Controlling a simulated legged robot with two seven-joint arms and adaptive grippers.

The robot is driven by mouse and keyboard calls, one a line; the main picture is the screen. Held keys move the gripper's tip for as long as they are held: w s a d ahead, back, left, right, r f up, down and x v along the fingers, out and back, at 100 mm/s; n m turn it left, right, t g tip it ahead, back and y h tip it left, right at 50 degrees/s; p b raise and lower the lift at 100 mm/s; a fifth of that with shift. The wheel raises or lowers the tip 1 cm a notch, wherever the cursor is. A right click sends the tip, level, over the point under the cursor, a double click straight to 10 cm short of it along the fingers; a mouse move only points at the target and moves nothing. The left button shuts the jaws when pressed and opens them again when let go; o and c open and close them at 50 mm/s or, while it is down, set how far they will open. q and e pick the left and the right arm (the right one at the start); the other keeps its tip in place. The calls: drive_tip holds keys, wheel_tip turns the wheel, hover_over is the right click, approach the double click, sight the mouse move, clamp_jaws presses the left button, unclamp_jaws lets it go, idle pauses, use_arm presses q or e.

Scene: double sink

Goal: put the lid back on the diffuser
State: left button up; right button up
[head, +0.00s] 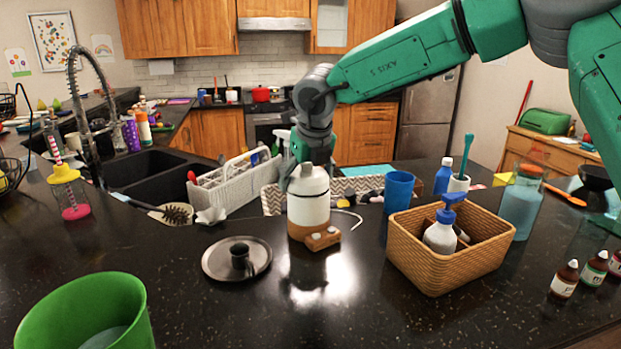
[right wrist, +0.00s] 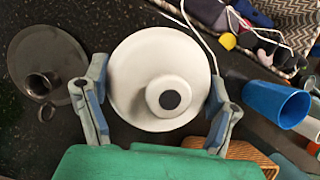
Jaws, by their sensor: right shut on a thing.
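The diffuser (head: 306,232) stands upright on the dark counter, with a wood-coloured base and a white upper part. Its white lid (head: 308,182) is at the top, in line with the body; I cannot tell whether it is fully seated. My right gripper (head: 303,150) comes down from above and behind, shut on the lid. In the right wrist view the gripper's fingers (right wrist: 159,80) lie on either side of the round white lid (right wrist: 130,75), with its dark-centred spout between them. My left gripper is not in view.
A dark round lid with a knob (head: 220,262) lies left of the diffuser. A wicker basket (head: 445,272) with a pump bottle and a blue cup (head: 398,190) stand to the right. A green bucket (head: 85,310) is at front left. A white caddy (head: 235,188) is behind.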

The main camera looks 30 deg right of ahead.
drive_tip(key=shift+d+f, duration=0.15)
drive_tip(key=shift+d, duration=0.5)
drive_tip(key=shift+a, duration=0.45)
drive_tip(key=shift+a+p, duration=0.3)
drive_tip(key=shift+a, duration=0.1)
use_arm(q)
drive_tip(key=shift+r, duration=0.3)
